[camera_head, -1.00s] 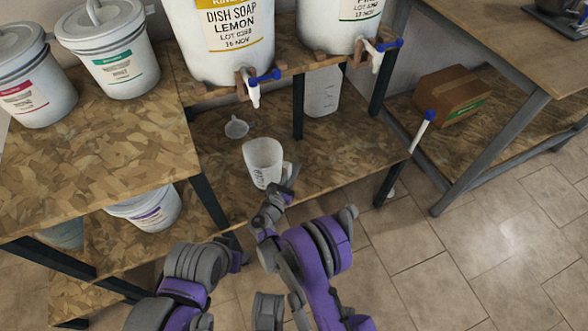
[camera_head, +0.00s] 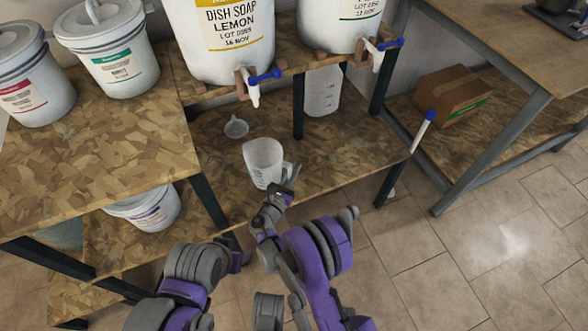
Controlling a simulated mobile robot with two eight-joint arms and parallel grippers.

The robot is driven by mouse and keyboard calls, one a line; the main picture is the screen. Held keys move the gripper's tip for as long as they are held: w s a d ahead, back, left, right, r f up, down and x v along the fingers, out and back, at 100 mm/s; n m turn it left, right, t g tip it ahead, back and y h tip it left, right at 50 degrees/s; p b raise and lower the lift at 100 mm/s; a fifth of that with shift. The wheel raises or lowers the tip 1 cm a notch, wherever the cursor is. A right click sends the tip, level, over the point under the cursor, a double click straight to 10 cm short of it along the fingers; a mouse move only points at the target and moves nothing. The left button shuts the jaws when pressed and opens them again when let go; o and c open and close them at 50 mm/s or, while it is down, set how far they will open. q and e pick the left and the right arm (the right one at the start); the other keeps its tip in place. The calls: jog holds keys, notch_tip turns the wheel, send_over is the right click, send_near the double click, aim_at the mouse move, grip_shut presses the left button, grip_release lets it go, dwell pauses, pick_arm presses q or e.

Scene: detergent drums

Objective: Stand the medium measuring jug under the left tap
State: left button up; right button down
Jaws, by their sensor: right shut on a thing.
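The medium measuring jug (camera_head: 261,160) is white, translucent and upright at the front of the lower shelf, below the left tap in the picture. I cannot tell whether its base touches the shelf. My right gripper (camera_head: 284,187) is shut on the jug's handle, at its right side. The left tap (camera_head: 254,93), white with a blue lever, sticks out from the lemon dish soap drum (camera_head: 222,42). A small jug (camera_head: 236,127) stands behind and left of the medium one, and a large jug (camera_head: 322,91) farther back right. My left arm shows at the bottom, but its fingers do not.
A second drum (camera_head: 338,20) with its right tap (camera_head: 377,56) stands on the upper shelf. A dark post (camera_head: 298,106) rises right of the medium jug. Lidded buckets (camera_head: 110,48) stand at left. A cardboard box (camera_head: 452,95) is at right.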

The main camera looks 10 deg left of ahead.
jog(key=shift+f+b, duration=0.4)
jog(key=shift+b, duration=0.05)
dwell(0.3)
jog(key=c, duration=1.2)
grip_release()
jog(key=shift+c, duration=0.2)
jog(key=o, duration=0.6)
jog(key=shift+c, duration=0.2)
